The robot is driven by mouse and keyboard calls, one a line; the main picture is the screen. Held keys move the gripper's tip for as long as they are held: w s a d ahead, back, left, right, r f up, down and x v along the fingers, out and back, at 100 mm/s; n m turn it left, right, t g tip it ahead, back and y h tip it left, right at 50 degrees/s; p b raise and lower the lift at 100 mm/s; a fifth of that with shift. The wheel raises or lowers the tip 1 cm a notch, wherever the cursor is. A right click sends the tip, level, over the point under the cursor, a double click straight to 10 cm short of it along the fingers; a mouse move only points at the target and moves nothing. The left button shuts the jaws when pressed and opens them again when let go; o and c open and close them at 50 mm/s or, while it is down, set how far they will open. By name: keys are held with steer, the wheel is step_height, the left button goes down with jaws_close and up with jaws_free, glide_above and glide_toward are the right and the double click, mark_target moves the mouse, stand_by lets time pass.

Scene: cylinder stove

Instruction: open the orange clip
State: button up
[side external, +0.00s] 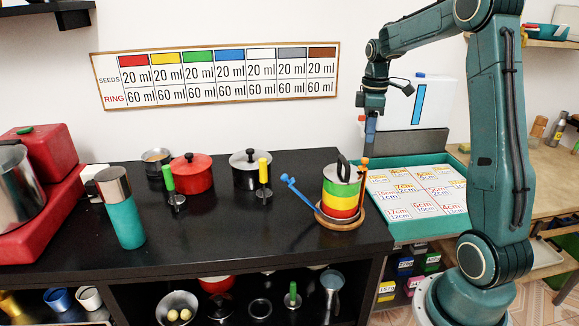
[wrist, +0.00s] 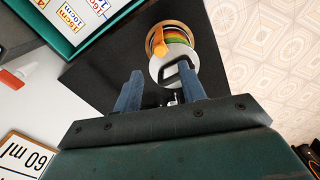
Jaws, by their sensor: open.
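The orange clip (side external: 363,167) stands upright against the right side of a striped cylinder (side external: 341,200). In the wrist view the orange clip (wrist: 157,42) shows beside the rim of the lid. The cylinder has green, yellow and red bands, a grey lid with a black handle (side external: 343,168), and sits on a round wooden base (side external: 340,222). A blue clip (side external: 300,194) leans outward to the left of the cylinder. My gripper (side external: 370,138) is open and empty, above and behind the orange clip. Its two blue fingers (wrist: 162,88) show in the wrist view, apart from the clip.
A red pot (side external: 192,174) and a black pot (side external: 250,172) stand left on the black counter, with green-handled and yellow-handled tools (side external: 264,176) before them. A teal bottle (side external: 122,212) stands further left. A teal tray with number cards (side external: 420,222) lies to the right.

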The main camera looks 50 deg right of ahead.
mark_target(365, 158)
step_height(365, 158, down, 8)
steer(key=shift+f, duration=0.1)
stand_by(0.4)
steer(key=shift+c, duration=0.2)
jaws_close()
